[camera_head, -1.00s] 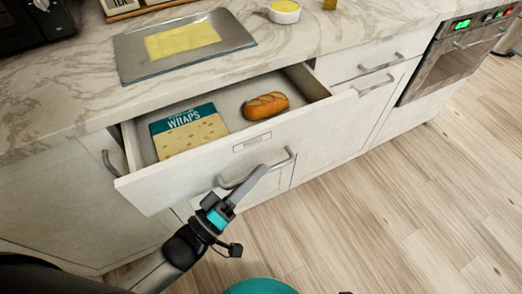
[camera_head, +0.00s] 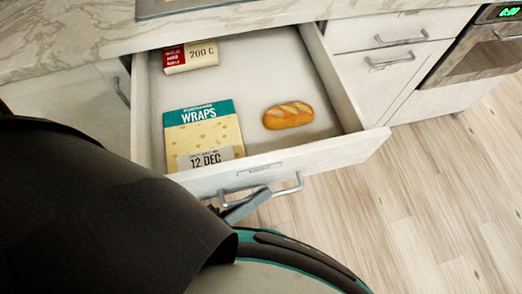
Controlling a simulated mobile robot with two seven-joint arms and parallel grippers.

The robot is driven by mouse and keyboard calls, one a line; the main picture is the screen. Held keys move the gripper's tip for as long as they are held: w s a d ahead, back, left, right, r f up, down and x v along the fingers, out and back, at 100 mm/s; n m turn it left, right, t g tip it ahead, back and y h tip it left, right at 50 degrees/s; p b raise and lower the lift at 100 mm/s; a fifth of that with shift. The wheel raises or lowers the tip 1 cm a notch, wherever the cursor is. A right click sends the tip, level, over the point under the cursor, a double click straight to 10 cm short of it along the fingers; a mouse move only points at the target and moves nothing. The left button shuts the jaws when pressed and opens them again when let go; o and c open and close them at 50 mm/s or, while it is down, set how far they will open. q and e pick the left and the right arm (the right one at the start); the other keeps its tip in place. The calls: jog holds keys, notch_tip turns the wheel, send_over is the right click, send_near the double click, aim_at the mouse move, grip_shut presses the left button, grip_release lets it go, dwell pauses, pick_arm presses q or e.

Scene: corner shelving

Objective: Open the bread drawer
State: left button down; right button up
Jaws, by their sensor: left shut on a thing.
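The bread drawer (camera_head: 338,149) is pulled well out from under the counter, with its inside in plain view. In it lie a brown bread loaf (camera_head: 288,115), a pack of wraps (camera_head: 203,142) with a teal top, and a red and white package (camera_head: 190,56) further back. My left gripper (camera_head: 250,203) is shut on the drawer handle (camera_head: 287,190) at the front; its fingers are partly hidden behind my own dark arm. My right gripper is not in view.
The marble counter (camera_head: 60,45) with a metal tray (camera_head: 180,7) edge is above the drawer. Closed cabinet fronts with handles (camera_head: 396,62) and an oven (camera_head: 490,48) stand to the right. The wooden floor (camera_head: 430,200) on the right is clear.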

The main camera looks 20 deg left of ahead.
pick_arm(q)
jog(key=shift+s+d, duration=0.15)
jog(key=shift+s, duration=0.1)
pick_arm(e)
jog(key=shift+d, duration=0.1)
pick_arm(q)
jog(key=c, duration=1.2)
grip_release()
jog(key=shift+o, duration=0.2)
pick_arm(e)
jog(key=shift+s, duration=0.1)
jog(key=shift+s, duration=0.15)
pick_arm(q)
jog(key=b+v, duration=0.1)
jog(key=v, duration=1.4)
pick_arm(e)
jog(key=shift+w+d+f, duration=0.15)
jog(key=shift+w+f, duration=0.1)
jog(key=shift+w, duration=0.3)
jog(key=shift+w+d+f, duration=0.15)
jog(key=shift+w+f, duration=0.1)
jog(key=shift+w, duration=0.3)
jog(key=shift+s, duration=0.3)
